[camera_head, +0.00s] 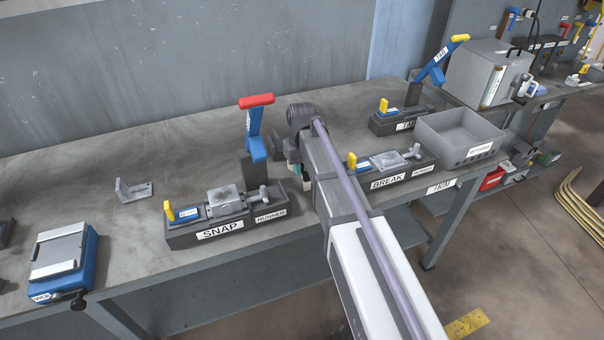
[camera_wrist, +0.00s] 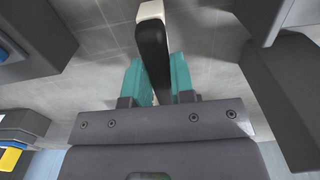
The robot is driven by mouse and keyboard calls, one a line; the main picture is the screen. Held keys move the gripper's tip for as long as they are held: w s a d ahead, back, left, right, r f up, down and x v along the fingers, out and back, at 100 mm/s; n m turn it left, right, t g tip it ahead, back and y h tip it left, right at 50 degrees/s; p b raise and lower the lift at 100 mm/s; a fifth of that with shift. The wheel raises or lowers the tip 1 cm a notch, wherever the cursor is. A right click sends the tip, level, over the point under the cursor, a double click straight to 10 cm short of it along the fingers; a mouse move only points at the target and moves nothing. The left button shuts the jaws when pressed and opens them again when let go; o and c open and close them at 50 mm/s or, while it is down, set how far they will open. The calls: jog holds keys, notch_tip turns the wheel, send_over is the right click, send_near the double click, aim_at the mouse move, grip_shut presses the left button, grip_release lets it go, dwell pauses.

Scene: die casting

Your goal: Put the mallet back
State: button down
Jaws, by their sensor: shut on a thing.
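My gripper (camera_wrist: 157,72) has its two teal fingers shut on a black bar with a pale cream end, which looks like part of the mallet (camera_wrist: 151,45). The bar points away between the fingers, and the rest of it is hidden. In the head view my gripper (camera_head: 294,172) is low over the bench, between the SNAP fixture (camera_head: 205,233) and the BREAK fixture (camera_head: 384,182). I cannot tell whether the mallet touches the bench. No marked mallet holder can be made out.
A red-handled blue lever (camera_head: 256,125) stands just left of my gripper. A yellow-handled lever (camera_head: 440,62) and a grey returns bin (camera_head: 455,138) are to the right. A blue vise (camera_head: 62,262) and a small metal bracket (camera_head: 133,190) are at the left.

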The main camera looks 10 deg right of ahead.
aim_at(302, 166)
jog(key=shift+f, duration=0.15)
jog(key=c, duration=1)
grip_release()
jog(key=shift+o, duration=0.2)
notch_tip(302, 166, up, 13)
jog(key=p, duration=1.2)
jog(key=s+m, duration=0.1)
jog(key=s, duration=2)
jog(key=shift+s+f+m, duration=0.2)
jog(key=shift+s+m, duration=0.1)
jog(key=shift+s, duration=0.05)
